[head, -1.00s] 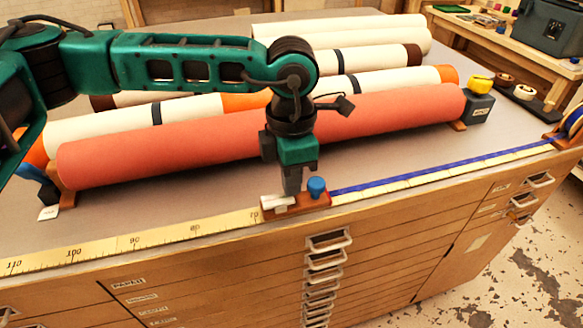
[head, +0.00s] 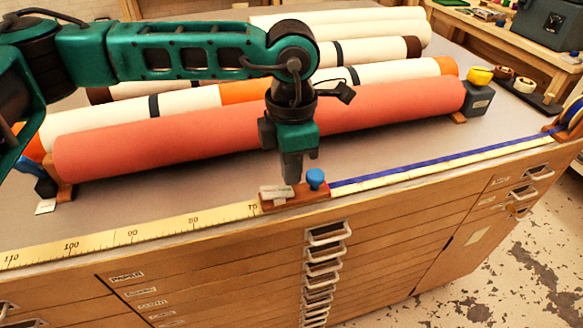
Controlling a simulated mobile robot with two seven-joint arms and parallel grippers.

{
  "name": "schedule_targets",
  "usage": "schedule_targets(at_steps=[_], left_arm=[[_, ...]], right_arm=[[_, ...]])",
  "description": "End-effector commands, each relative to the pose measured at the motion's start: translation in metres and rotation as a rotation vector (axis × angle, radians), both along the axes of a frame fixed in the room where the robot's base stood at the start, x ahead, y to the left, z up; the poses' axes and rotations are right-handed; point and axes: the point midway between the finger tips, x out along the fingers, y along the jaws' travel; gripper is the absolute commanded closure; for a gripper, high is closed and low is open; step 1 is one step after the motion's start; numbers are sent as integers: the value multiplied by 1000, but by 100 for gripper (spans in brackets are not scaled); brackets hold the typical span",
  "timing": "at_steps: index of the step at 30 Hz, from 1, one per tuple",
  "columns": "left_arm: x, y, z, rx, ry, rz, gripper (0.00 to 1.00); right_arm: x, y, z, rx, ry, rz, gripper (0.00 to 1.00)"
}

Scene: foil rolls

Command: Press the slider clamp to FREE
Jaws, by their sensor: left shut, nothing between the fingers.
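The slider clamp (head: 297,200) is a small reddish-brown block on the yellow measuring tape at the table's front edge. It carries a pale rocker-like piece (head: 275,192) on its left and a blue knob (head: 316,179) on its right. Any lettering on the pale piece is too small to read. My left gripper (head: 291,181) points down with its fingers shut and empty. Its tips are just above or behind the clamp, between the pale piece and the knob; I cannot tell if they touch it. My right gripper is not in view.
A long red roll (head: 200,130) lies right behind my left gripper, with cream and orange rolls beyond it. The measuring tape (head: 150,229) runs left of the clamp, and a blue strip (head: 430,164) runs right. Drawer handles (head: 328,233) stick out below the front edge.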

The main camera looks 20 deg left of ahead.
Motion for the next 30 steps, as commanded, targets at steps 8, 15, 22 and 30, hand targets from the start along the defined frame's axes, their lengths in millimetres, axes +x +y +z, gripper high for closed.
schedule_targets(at_steps=[8,15,22,30], left_arm=[[0,0,5,-1,-1,0,100],[2,-1,12,-2,-3,0,100],[10,-7,54,-2,-5,0,100],[17,-17,110,-2,-5,0,100]], right_arm=[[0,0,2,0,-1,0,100],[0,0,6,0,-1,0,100],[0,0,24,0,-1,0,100],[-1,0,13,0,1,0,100]])
